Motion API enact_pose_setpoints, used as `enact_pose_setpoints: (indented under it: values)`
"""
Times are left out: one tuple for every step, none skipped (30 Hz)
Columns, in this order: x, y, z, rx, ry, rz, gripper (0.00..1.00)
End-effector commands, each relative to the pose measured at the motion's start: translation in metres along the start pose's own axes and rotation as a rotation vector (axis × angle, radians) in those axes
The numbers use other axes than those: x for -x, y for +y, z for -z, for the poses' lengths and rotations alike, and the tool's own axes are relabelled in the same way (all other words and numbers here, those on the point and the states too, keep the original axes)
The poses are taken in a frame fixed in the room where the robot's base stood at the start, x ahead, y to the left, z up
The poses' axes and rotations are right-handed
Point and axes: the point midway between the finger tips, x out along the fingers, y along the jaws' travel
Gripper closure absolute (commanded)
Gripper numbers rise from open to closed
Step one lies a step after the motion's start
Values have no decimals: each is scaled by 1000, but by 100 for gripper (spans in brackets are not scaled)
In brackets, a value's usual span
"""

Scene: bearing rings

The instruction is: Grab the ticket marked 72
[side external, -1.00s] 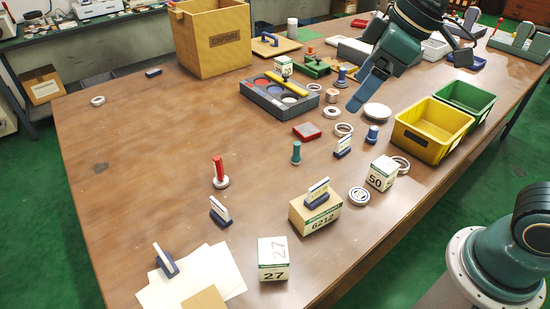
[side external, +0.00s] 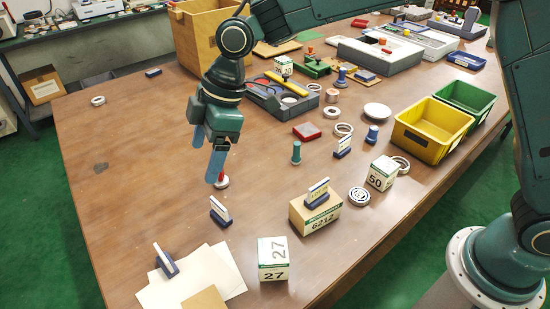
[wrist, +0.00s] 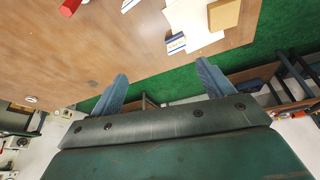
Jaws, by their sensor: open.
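Several white tickets stand in blue holders on the table: one left of centre (side external: 220,211), one on the white papers (side external: 166,262), one on the box marked 6212 (side external: 318,192), and one near the bins (side external: 343,147). I cannot read a 72 on any of them. My gripper (side external: 207,158) is open and empty, above the table and in front of the red-handled stamp, whose base (side external: 222,182) shows below it. In the wrist view my gripper (wrist: 162,73) has its fingers apart with nothing between them; a ticket on the papers (wrist: 175,42) shows beyond.
Yellow (side external: 432,130) and green (side external: 466,103) bins are at the right. A wooden crate (side external: 190,42) stands at the back. The table's left side is mostly clear.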

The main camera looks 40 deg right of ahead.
Motion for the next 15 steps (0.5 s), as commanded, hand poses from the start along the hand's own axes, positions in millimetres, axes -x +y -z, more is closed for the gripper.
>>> enact_pose_setpoints:
  values:
    - [-18,-1,8,35,-2,20,20]
    - [-26,-2,12,56,0,31,20]
    - [-38,-4,18,85,1,45,20]
    - [-47,-5,22,106,3,54,20]
    - [-55,-7,26,125,5,64,20]
    - [-66,-9,30,151,7,76,20]
    - [-74,-11,33,169,9,84,20]
    - [-81,-12,36,185,11,92,20]
    - [-90,-15,40,205,13,101,20]
    - [-95,-16,42,219,15,107,20]
    - [-101,-18,44,230,16,113,20]
    - [-106,-19,46,243,18,119,20]
    - [-110,-20,47,251,19,123,20]
    - [-112,-21,48,259,20,126,20]
    - [-115,-22,49,266,21,130,20]
